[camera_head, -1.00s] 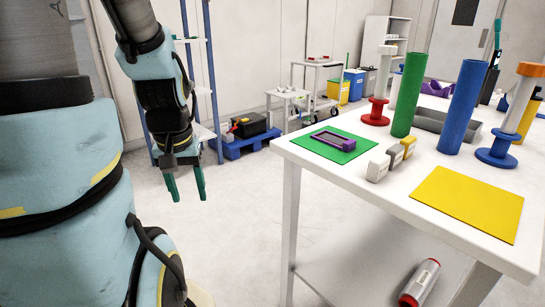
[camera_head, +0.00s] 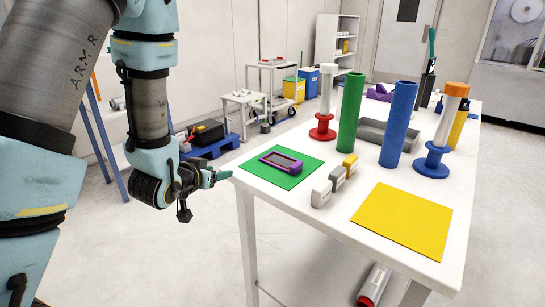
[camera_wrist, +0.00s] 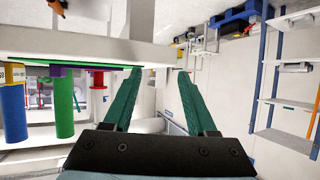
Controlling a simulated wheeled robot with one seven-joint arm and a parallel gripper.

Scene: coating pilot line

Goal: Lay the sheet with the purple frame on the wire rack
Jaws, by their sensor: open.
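A green sheet (camera_head: 262,180) lies flat at the near left corner of the white table, with a small purple frame (camera_head: 281,160) on top of it. My gripper (camera_head: 219,177) is just left of that corner, at about the table's edge, and is apart from the sheet. In the wrist view my gripper (camera_wrist: 158,75) is open, with two green fingers spread and nothing between them. That view is upside down, with the table edge (camera_wrist: 100,53) close to the fingertips. I cannot clearly make out a wire rack in either view.
The table (camera_head: 305,228) also bears a yellow sheet (camera_head: 404,219), three small blocks (camera_head: 337,178), a green cylinder (camera_head: 350,112), a blue cylinder (camera_head: 399,125), red and blue spools and a grey tray (camera_head: 372,131). White carts (camera_head: 273,82) stand behind.

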